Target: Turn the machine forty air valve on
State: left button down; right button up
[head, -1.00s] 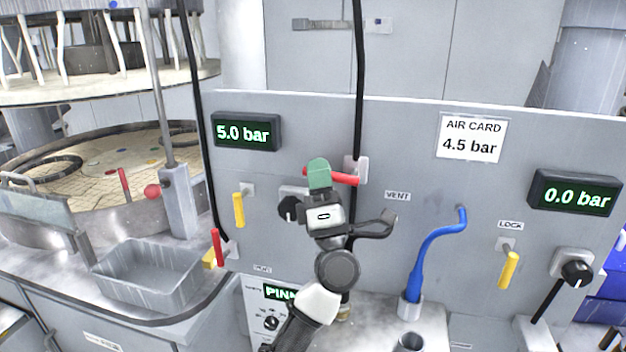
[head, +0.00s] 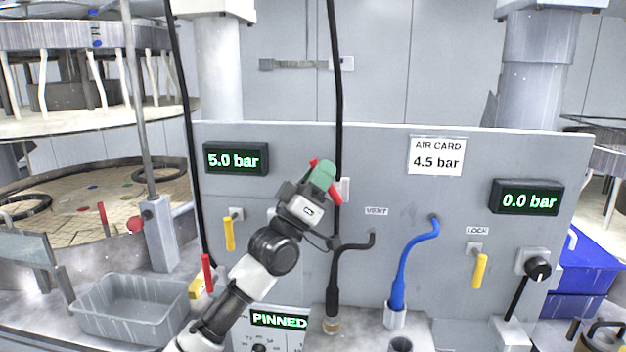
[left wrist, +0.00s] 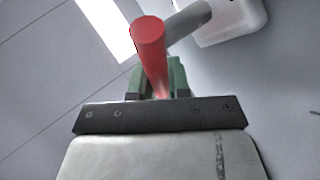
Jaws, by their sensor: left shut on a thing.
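A red valve handle (head: 335,192) sits on the grey panel beside the black hose, on a pale valve body (head: 343,190). My left gripper (head: 322,175), with green fingers, is shut on this handle. The handle slants down to the right in the head view. In the left wrist view the red bar (left wrist: 150,45) stands between the green fingers, joined to a grey stem (left wrist: 188,18). No machine number is legible on this valve. My right gripper is not in view.
The left display (head: 236,158) reads 5.0 bar and the right display (head: 528,199) 0.0 bar. The air card (head: 437,156) says 4.5 bar. Yellow levers (head: 229,233), a blue hose (head: 404,265), a black hose (head: 333,285) and a grey bin (head: 135,310) are nearby.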

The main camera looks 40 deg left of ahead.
pick_arm(q)
jog(key=m+h, duration=0.1)
jog(key=m+g+h, duration=0.1)
jog(key=m+g, duration=0.1)
jog(key=shift+w+d+r+h+p, duration=0.25)
jog(key=shift+d+r+h+p, duration=0.05)
jog(key=shift+d+r+h, duration=0.1)
jog(key=shift+w+d+r+m+g+h+p, duration=0.15)
jog(key=shift+m+g+h+p, duration=0.15)
jog(key=shift+m+g, duration=0.25)
jog(key=shift+w+d+f+m+g+h+p, duration=0.1)
jog(key=shift+m+g+h+p, duration=0.2)
jog(key=shift+m+g, duration=0.25)
jog(key=shift+w+d+r+m+g+h+p, duration=0.15)
jog(key=shift+d+m+g+h+p, duration=0.2)
jog(key=shift+m+g+p, duration=0.65)
jog(key=shift+w+d+f+m+g+p, duration=0.1)
jog(key=shift+d+f+m+g+p, duration=0.15)
jog(key=shift+m+p, duration=0.3)
jog(key=shift+d, duration=0.1)
jog(key=c, duration=1.1)
grip_release()
